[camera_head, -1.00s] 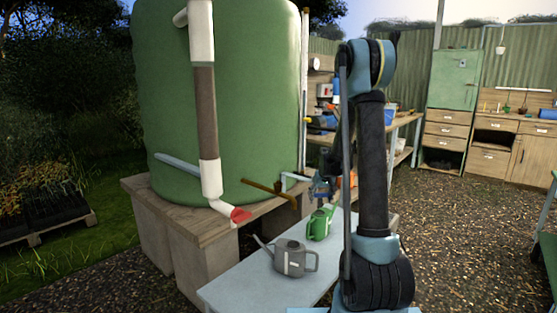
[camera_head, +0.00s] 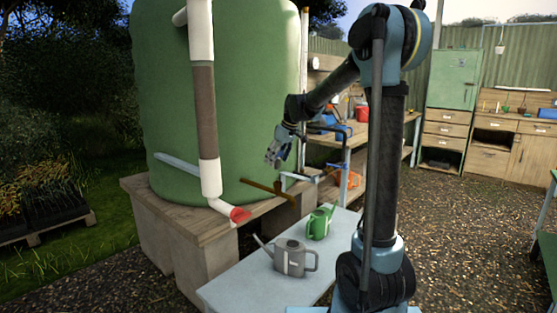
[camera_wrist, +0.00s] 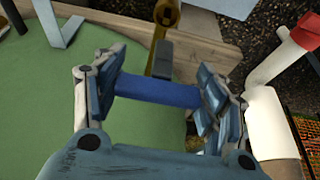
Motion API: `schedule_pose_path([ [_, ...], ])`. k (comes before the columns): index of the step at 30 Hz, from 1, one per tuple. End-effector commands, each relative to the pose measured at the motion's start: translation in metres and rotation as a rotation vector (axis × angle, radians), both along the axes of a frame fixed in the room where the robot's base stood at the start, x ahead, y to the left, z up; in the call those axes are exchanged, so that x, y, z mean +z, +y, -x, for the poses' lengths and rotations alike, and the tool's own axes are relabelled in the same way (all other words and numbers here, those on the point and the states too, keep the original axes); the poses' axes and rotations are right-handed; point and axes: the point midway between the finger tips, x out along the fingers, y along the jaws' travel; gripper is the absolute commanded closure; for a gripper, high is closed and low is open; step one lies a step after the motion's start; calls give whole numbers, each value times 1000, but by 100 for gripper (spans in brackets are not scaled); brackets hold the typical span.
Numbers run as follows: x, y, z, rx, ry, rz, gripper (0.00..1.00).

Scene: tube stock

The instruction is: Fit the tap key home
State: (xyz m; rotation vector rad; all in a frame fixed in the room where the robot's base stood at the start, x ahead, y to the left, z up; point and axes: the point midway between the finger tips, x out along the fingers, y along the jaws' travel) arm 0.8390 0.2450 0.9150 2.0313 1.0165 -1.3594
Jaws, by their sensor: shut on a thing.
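My gripper (camera_wrist: 163,92) is shut on a blue crossbar, the handle of the tap key (camera_wrist: 160,94), which spans between its two fingers. A dark grey block, seemingly the key's stem, stands out from the middle of the bar. The brass tap (camera_wrist: 165,15) shows beyond it in the wrist view, and I cannot tell whether key and tap touch. In the head view my gripper (camera_head: 274,157) is beside the green tank (camera_head: 255,100), above the brown tap pipe (camera_head: 268,189). The key is not clear there.
A white downpipe with a red end (camera_head: 240,215) hangs left of the tap. The tank stands on a timber-topped block base (camera_head: 170,226). A grey watering can (camera_head: 289,259) and a green one (camera_head: 319,224) stand on the pale bench (camera_head: 245,292) below.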

Motion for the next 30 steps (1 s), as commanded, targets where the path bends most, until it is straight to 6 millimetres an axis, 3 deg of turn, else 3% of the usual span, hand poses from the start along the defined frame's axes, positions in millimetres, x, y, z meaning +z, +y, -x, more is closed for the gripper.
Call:
schedule_pose_path([
  [18, -38, -1, -1, -2, 0, 0, 60],
  [30, -49, -2, -1, -4, 0, 0, 60],
])
